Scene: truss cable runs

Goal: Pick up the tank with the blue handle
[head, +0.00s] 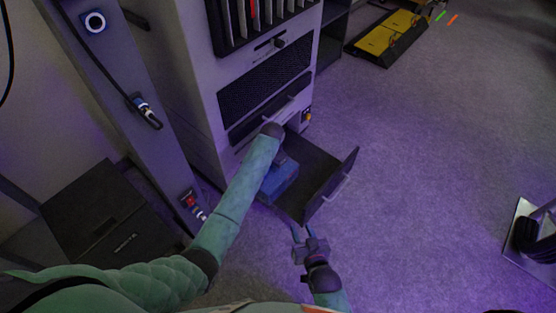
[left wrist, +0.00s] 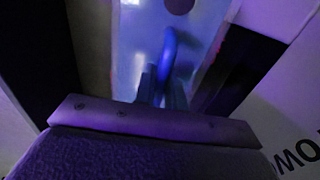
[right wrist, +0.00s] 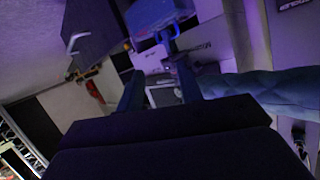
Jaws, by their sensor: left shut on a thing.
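The tank (head: 280,184) is a blue, box-like container at the left side of a pulled-out drawer in the head view. Its blue handle (left wrist: 168,48) shows in the left wrist view, above the pale tank top. My left gripper (head: 284,161) reaches down over the tank, its fingers (left wrist: 160,88) shut on the handle. The forearm and wrist hide part of the tank. My right gripper (head: 303,234) is open and empty, low in front of the drawer. The tank also shows at the top of the right wrist view (right wrist: 152,14).
The open drawer (head: 336,184) juts from the grey cabinet (head: 190,85), with a metal pull on its front. A grey column with cables (head: 120,75) and dark cases (head: 95,215) stand left. Carpet to the right is clear, up to a metal base plate (head: 528,238).

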